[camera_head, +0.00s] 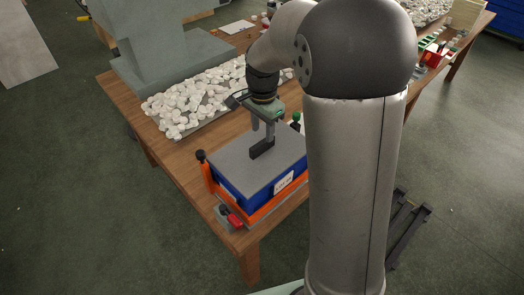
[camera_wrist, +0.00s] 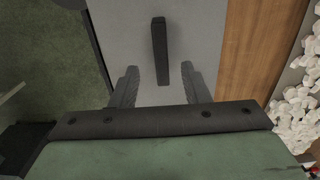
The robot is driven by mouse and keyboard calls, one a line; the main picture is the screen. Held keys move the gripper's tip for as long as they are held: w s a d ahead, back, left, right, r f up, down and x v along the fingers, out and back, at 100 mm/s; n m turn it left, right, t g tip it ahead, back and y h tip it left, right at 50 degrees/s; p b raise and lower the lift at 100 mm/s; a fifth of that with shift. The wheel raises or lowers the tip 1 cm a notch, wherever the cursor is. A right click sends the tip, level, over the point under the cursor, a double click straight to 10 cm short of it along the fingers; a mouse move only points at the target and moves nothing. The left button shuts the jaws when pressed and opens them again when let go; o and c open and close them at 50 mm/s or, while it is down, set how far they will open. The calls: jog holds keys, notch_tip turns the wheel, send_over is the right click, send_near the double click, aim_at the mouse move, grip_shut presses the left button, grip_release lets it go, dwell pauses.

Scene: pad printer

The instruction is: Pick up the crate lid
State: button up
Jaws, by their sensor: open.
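The crate lid (camera_head: 235,168) is a flat grey plate with a black bar handle (camera_head: 262,149) standing on it. It lies on a blue crate (camera_head: 238,197). In the wrist view the lid (camera_wrist: 200,35) fills the upper middle, and the handle (camera_wrist: 160,50) runs up and down the picture. My gripper (camera_head: 263,130) is over the lid, close to the handle. In the wrist view its open fingers (camera_wrist: 158,68) appear on either side of the handle's lower end, with gaps on both sides. I cannot tell exactly how high the fingertips are above the lid.
An orange frame (camera_head: 254,218) with black knobs surrounds the crate at the wooden table's (camera_head: 172,155) corner. A red-and-grey clamp (camera_head: 229,217) sits in front. White pieces (camera_head: 190,103) lie heaped on a tray behind, beside a grey-green machine (camera_head: 150,45). A green-capped item (camera_head: 296,117) stands behind the crate.

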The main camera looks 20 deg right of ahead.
aim_at(262, 142)
jog(key=shift+w+f+p, duration=0.1)
jog(key=shift+f+p, duration=0.5)
jog(key=shift+f, duration=2.75)
grip_shut()
